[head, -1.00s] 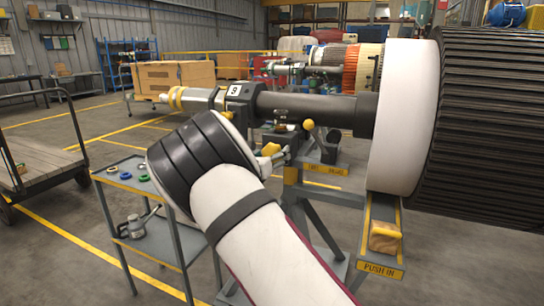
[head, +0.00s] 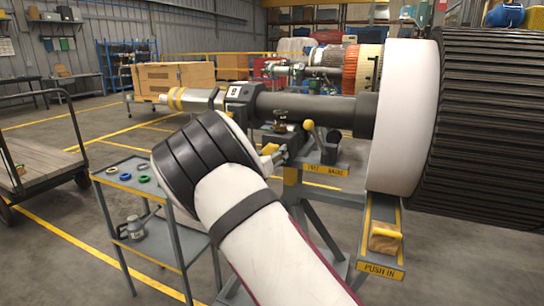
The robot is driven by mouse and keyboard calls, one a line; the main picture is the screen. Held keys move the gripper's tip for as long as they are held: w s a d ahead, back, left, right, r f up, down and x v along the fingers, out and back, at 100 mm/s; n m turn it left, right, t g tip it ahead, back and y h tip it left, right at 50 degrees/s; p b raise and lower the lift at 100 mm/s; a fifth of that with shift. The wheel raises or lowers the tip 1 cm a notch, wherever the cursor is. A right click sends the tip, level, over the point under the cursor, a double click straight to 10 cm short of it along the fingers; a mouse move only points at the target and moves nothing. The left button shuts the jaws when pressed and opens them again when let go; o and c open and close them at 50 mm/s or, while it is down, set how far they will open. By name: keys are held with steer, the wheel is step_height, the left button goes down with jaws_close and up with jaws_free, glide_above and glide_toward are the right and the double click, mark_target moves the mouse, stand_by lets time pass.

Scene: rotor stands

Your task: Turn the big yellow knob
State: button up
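A round yellow knob (head: 308,125) stands on a dark lever at the stand's head, just below the rotor shaft. A second yellow piece (head: 269,149) with a grey end shows lower left of it, partly behind my wrist. I cannot tell which one is the big yellow knob, or whether another is hidden. My white and black arm fills the lower middle and reaches toward the left of the stand. My gripper is hidden behind my wrist, so its fingers and any contact do not show.
The rotor shaft (head: 315,110) runs across to a large white disc (head: 405,115). A grey cart (head: 125,181) with coloured rings stands left of my arm. A flatbed trolley (head: 38,163) is at far left; floor between is open.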

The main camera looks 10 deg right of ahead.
steer(key=n+b, duration=0.2)
steer(key=n, duration=0.1)
steer(key=shift+f, duration=0.1)
steer(key=n+b, duration=0.1)
steer(key=n, duration=0.8)
steer(key=shift+n, duration=0.3)
steer(key=shift+n+p, duration=0.95)
steer(key=shift+n, duration=1.35)
steer(key=shift+f, duration=0.1)
steer(key=o, duration=1.2)
steer(key=shift+a, duration=0.1)
